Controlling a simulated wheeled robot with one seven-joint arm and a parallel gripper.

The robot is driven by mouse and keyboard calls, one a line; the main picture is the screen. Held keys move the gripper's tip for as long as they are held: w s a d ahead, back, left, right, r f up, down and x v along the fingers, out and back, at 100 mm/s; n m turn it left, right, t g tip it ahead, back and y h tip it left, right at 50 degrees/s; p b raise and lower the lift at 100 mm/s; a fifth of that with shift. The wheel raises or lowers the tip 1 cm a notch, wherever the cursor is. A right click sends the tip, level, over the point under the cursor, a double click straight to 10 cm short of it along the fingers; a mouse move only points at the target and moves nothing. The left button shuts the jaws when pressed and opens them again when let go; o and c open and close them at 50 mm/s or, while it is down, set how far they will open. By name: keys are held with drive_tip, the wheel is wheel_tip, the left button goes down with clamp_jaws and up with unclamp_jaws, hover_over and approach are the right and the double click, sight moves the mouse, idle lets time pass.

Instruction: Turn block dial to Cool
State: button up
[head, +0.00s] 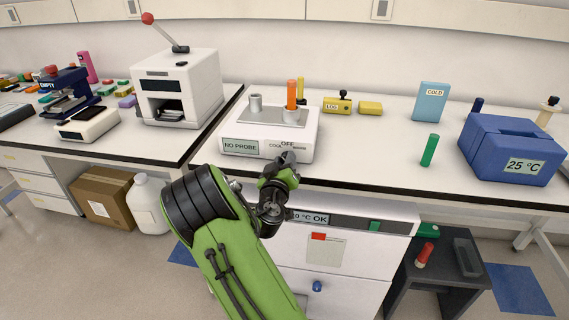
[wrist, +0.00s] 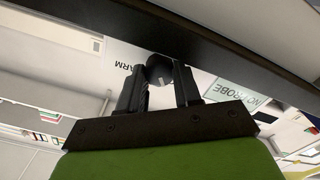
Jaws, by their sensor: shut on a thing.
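The white block unit (head: 240,132) stands at the front of the bench, with a "NO PROBE" display on its front left. Its front right has labels reading COOL, OFF and partly WARM, above my gripper (head: 287,158). In the wrist view, a dark round dial (wrist: 159,69) with a small pale mark sits between the two fingers of my gripper, which is shut on it. The WARM label (wrist: 130,69) and the "NO PROBE" display (wrist: 236,96) appear upside down there. In the head view my gripper hides the dial. I cannot tell exactly where its mark points.
An orange tube (head: 291,94) and a grey cylinder (head: 255,104) stand on the unit's top. A white lever press (head: 178,88) is to the left. A green tube (head: 430,150) and a blue box (head: 508,146) are to the right.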

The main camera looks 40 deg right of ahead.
drive_tip(key=shift+n, duration=0.6)
drive_tip(key=o, duration=1)
drive_tip(key=shift+o, duration=0.2)
drive_tip(key=shift+a+f, duration=0.1)
